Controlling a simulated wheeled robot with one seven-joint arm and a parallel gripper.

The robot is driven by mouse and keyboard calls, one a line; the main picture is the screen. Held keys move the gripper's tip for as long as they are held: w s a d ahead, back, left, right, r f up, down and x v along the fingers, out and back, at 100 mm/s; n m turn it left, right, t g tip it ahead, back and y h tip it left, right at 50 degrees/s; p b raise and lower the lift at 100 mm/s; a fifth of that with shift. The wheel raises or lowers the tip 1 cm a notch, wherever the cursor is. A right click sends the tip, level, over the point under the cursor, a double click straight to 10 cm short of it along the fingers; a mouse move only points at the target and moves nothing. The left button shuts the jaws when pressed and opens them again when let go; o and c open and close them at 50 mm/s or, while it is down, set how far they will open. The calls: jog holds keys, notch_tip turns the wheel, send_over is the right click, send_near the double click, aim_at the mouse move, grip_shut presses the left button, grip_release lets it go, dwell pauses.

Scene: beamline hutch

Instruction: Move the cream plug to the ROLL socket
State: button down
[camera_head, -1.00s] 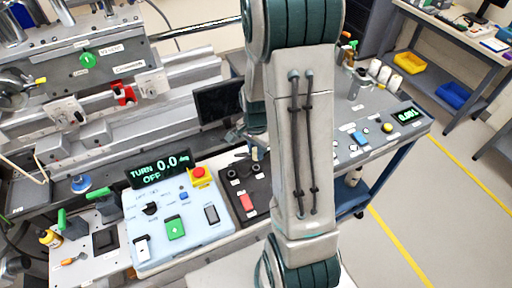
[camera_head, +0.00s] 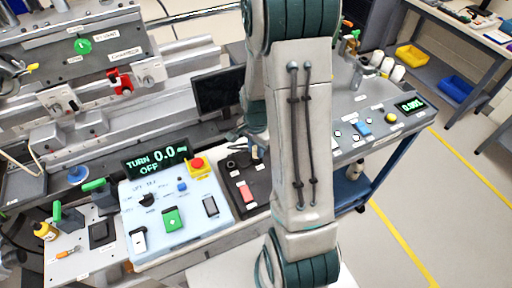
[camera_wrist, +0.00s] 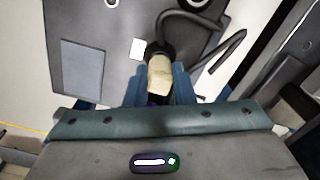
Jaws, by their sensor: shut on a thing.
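The cream plug (camera_wrist: 160,75) shows in the middle of the wrist view, with a black end and a dark cable beyond it. My gripper (camera_wrist: 157,88) is shut on the plug, with a blue finger on each side. The plug is over or at a dark panel; I cannot tell whether it is seated in a socket. The dark panel (camera_head: 257,199) also shows in the head view, with round sockets (camera_head: 231,164) and a red rocker switch. My arm hides part of the panel there. I cannot read which socket is ROLL.
A light blue control box (camera_head: 190,222) with a red stop button (camera_head: 196,165) stands left of the panel. A "TURN 0.0 OFF" display (camera_head: 157,155) is behind it. A black monitor (camera_head: 218,92) stands behind the panel. A grey console (camera_head: 375,140) with buttons is to the right.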

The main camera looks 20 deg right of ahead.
jog(key=shift+f+b, duration=0.5)
jog(key=shift+f, duration=0.1)
dwell(0.4)
jog(key=c, duration=1.1)
grip_release()
jog(key=shift+c, duration=0.2)
jog(key=shift+r, duration=0.1)
notch_tip(320, 180, up, 14)
jog(key=shift+b, duration=0.3)
